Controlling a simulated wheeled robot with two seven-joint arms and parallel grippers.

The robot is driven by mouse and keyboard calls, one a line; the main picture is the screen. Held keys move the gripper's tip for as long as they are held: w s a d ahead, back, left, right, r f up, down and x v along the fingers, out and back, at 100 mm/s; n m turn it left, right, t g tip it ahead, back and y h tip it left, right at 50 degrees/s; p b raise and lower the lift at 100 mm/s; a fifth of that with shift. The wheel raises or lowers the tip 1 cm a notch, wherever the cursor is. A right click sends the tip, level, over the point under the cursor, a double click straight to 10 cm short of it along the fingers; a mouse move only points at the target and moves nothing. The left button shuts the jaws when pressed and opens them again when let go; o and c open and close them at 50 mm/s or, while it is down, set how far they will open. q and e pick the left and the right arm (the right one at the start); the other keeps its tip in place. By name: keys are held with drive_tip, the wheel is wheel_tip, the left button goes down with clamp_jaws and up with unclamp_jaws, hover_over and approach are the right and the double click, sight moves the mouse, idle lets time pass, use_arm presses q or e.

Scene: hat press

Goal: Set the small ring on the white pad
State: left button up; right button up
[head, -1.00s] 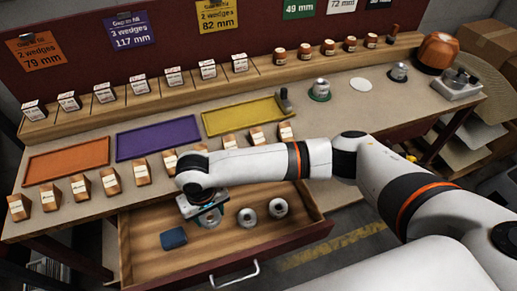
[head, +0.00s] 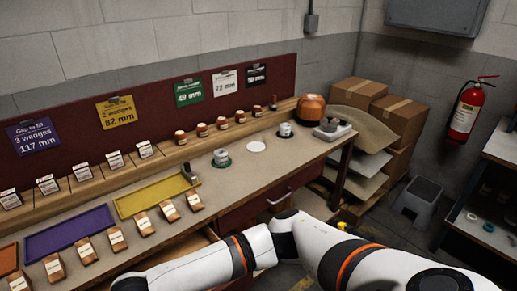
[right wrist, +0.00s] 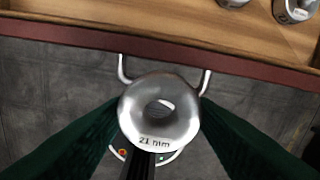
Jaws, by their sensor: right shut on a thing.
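In the right wrist view a silver metal ring (right wrist: 132,110) marked 21 mm sits between the dark green fingers of my right gripper (right wrist: 158,108). The gripper is shut on it. The ring is held up in front of the drawer front, clear of the drawer. In the head view the white pad (head: 256,147) is a bare round disc on the bench top. It lies between a green pad with a metal ring and a dark pad with another. My right arm crosses the bottom of the head view, its gripper out of sight. My left gripper is not seen.
A ring (head: 221,157) stands on the green pad, and another (head: 285,130) on the dark pad. The yellow tray (head: 150,197) and wooden blocks lie left. The orange hat form (head: 310,108) stands at the bench's right end. The open drawer (right wrist: 100,20) holds more rings.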

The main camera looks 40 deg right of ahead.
drive_tip(key=s+d+m, duration=0.1)
drive_tip(key=s+d, duration=0.2)
drive_tip(key=d, duration=0.5)
drive_tip(key=s+d+f+m, duration=0.1)
drive_tip(key=s+d, duration=0.3)
drive_tip(key=d, duration=0.5)
